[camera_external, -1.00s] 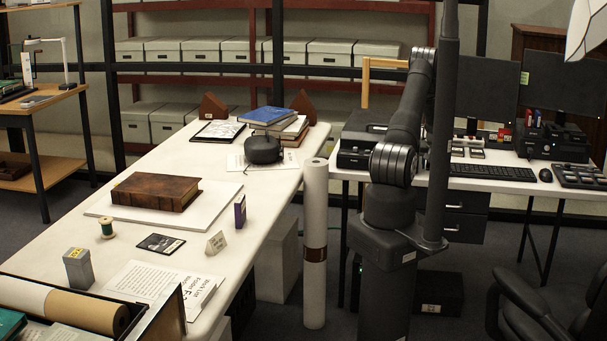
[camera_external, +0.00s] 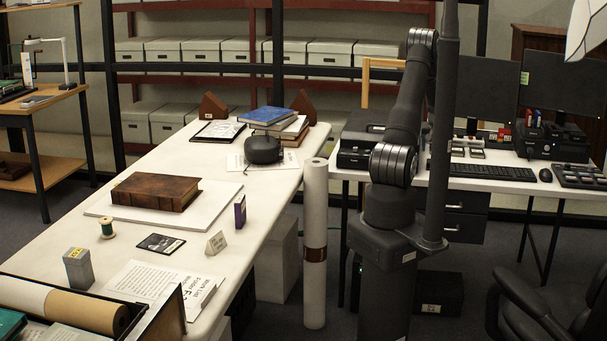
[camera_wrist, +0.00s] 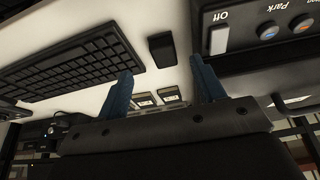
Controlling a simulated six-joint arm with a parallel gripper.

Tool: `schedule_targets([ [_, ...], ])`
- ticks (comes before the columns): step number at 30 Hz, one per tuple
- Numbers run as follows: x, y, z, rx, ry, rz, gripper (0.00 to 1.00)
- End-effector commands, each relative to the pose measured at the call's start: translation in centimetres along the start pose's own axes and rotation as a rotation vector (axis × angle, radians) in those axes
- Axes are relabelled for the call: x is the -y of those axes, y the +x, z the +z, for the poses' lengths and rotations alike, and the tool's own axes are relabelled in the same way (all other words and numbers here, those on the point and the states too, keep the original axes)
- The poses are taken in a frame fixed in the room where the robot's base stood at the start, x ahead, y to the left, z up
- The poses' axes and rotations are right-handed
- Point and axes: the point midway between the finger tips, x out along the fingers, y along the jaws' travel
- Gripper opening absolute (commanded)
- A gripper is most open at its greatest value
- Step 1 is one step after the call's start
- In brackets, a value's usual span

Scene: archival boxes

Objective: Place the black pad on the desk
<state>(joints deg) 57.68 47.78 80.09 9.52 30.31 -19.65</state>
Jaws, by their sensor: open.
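In the wrist view my gripper (camera_wrist: 163,86) is open, with two blue fingers apart and nothing between them. It hangs over the white computer desk (camera_wrist: 150,80). A small dark block (camera_wrist: 162,50) lies on that desk beyond the fingertips, between the keyboard and a control box; I cannot tell whether it is the black pad or the mouse. In the external view a flat dark card (camera_external: 160,243) lies on the long white desk (camera_external: 215,265). A rounded black object (camera_external: 262,150) is near that desk's far end. My gripper is hidden in the external view.
The keyboard (camera_wrist: 70,65) lies left of my fingers, and a control box (camera_wrist: 262,35) with buttons is close on the right. Small cartridges (camera_wrist: 158,98) show between the fingers.

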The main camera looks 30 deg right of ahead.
Motion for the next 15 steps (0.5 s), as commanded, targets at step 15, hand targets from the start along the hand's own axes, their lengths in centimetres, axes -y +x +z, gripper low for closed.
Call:
schedule_targets([
  [15,0.0,-2.7,0.0,0.001,0.000,0.000,0.63],
])
